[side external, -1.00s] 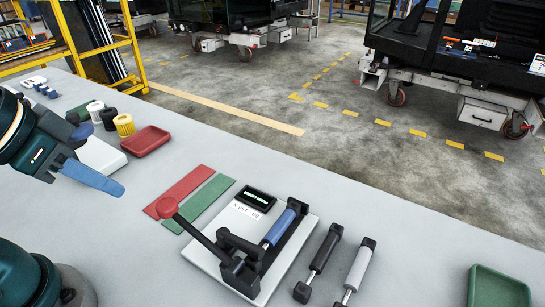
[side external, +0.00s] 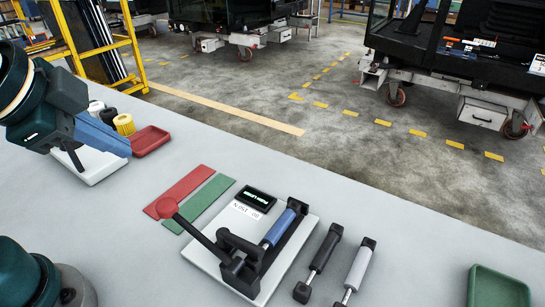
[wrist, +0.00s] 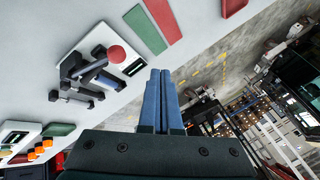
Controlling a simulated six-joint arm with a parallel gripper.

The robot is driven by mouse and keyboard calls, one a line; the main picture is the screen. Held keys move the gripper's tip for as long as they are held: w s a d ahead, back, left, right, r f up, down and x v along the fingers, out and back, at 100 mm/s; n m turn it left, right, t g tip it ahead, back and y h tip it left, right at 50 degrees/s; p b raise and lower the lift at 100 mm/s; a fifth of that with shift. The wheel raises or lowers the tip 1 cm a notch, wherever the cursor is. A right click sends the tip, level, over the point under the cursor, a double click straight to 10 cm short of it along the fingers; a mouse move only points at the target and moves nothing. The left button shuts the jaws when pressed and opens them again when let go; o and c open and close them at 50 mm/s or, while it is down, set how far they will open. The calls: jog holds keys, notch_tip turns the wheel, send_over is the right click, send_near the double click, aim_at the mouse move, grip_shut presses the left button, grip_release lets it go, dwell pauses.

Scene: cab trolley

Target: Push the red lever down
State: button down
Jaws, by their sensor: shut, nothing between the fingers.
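The red lever is a black arm ending in a red ball knob (side external: 167,207). It slopes up and left from a black bracket on a white base plate (side external: 212,257), with the knob raised at the near left corner. A blue cylinder (side external: 280,228) sits in the fixture beside a small display (side external: 257,198). The knob also shows in the wrist view (wrist: 117,54), left of my fingers. My gripper (side external: 127,150) has its blue fingers closed together, empty, up and left of the knob and apart from it. The closed fingers fill the middle of the wrist view (wrist: 160,74).
Red (side external: 184,191) and green (side external: 199,203) strips lie behind the knob. Two loose cylinders (side external: 318,262) (side external: 358,273) lie right of the fixture. A red tray (side external: 152,141) and a yellow roll (side external: 124,124) stand near my gripper. A green tray (side external: 499,288) is at the right.

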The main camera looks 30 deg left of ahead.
jog(key=w+d+r+m+t+h, duration=0.1)
jog(key=w+d+r+m, duration=0.15)
jog(key=d+m, duration=0.25)
jog(key=m+h, duration=0.1)
jog(key=m, duration=0.2)
send_over(189, 227)
jog(key=shift+s+d, duration=0.4)
jog(key=a+f, duration=0.3)
jog(key=f, duration=0.5)
jog(key=shift+f, duration=0.15)
dwell(1.6)
jog(key=shift+a+f, duration=0.15)
jog(key=shift+f, duration=0.25)
jog(key=shift+r, duration=0.1)
